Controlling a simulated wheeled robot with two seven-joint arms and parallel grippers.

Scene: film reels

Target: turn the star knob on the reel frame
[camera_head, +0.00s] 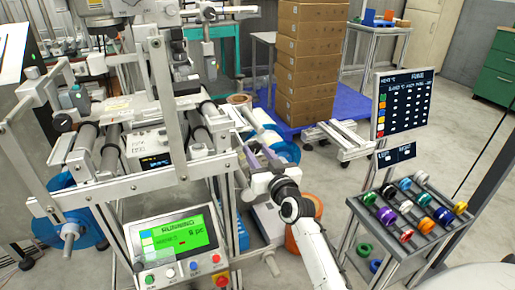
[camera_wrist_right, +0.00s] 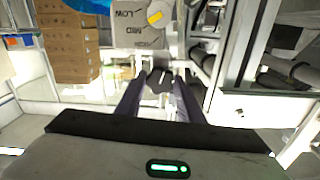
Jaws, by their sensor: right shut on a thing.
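The reel frame (camera_head: 150,75) is a large grey metal machine with rollers at the left and middle of the head view. My right gripper (camera_head: 262,157) reaches up to the frame's right side. In the right wrist view, a dark star knob (camera_wrist_right: 160,80) sits between the fingertips of my right gripper (camera_wrist_right: 160,88), which is shut on it. The head view does not clearly show the knob, as the gripper covers that spot. My left gripper is not in view.
A control box with a green "RUNNING" screen (camera_head: 178,238) stands in front of the frame. A rack of coloured reels (camera_head: 408,225) stands at the right, below a dark display board (camera_head: 402,105). Stacked cartons (camera_head: 312,60) are behind. A panel with a yellow pointer (camera_wrist_right: 155,17) lies beyond the knob.

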